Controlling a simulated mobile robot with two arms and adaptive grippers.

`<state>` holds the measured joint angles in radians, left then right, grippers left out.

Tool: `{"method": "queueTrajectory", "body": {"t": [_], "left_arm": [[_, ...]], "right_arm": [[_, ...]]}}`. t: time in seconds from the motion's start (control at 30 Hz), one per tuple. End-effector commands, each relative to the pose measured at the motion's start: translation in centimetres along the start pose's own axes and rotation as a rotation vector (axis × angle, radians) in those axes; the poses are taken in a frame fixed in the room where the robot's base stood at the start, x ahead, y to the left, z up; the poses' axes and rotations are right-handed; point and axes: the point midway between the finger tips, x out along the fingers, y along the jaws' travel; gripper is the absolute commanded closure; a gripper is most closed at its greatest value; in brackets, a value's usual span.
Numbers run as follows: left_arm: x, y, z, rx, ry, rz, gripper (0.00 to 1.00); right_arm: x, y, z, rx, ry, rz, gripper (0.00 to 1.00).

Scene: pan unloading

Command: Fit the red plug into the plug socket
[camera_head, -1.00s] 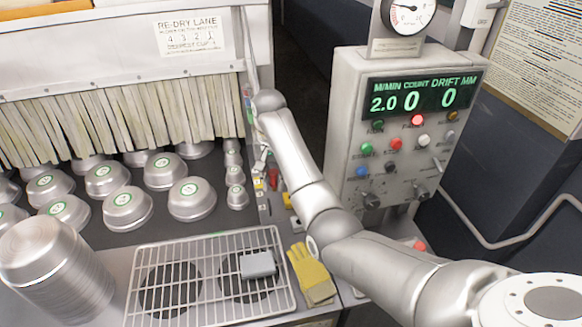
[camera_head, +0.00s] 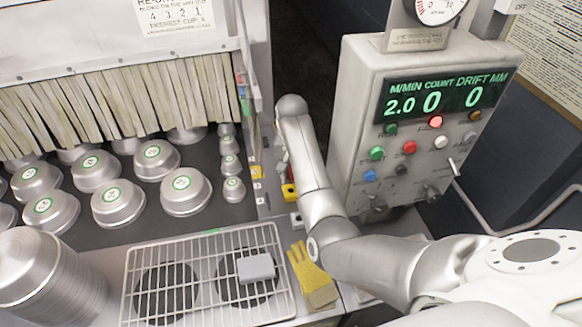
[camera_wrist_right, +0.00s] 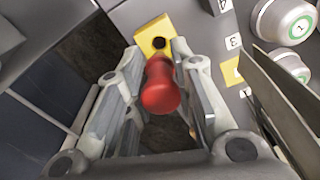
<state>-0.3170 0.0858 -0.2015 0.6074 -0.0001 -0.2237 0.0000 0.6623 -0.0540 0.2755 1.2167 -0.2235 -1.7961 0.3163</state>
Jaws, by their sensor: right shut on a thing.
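The red plug (camera_wrist_right: 160,88) is held between the fingers of my right gripper (camera_wrist_right: 158,75) in the right wrist view. Just past the plug is a yellow block (camera_wrist_right: 153,30) with a dark round hole, the plug socket. In that view the plug's far end lies just below the hole; I cannot tell whether they touch. In the head view the yellow socket (camera_head: 290,192) shows beside my right forearm. My left gripper is not in view.
A control box (camera_head: 420,130) with buttons stands right of my arm. Several metal pans (camera_head: 118,203) sit on the conveyor at left, below a strip curtain (camera_head: 110,105). A wire rack (camera_head: 205,235) and a yellow glove (camera_head: 312,272) lie in front. Numbered tags (camera_wrist_right: 233,42) line the edge.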

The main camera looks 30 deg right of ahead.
Motion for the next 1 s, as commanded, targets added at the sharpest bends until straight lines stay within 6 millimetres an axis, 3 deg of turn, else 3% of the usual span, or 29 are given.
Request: {"method": "queueTrajectory", "body": {"t": [0.17, 0.37, 0.47, 1.0], "left_arm": [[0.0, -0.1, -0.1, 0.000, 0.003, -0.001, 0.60], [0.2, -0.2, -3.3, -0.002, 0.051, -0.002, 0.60], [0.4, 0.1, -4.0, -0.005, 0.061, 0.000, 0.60], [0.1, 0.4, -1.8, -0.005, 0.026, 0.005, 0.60]], "right_arm": [[1.0, 0.0, 0.1, 0.000, -0.001, 0.000, 1.00], [2.0, 0.0, 0.1, 0.000, 0.000, 0.000, 1.00], [2.6, 0.0, 0.1, 0.000, -0.001, 0.001, 1.00], [2.7, 0.0, 0.2, 0.000, -0.003, 0.000, 1.00]]}}
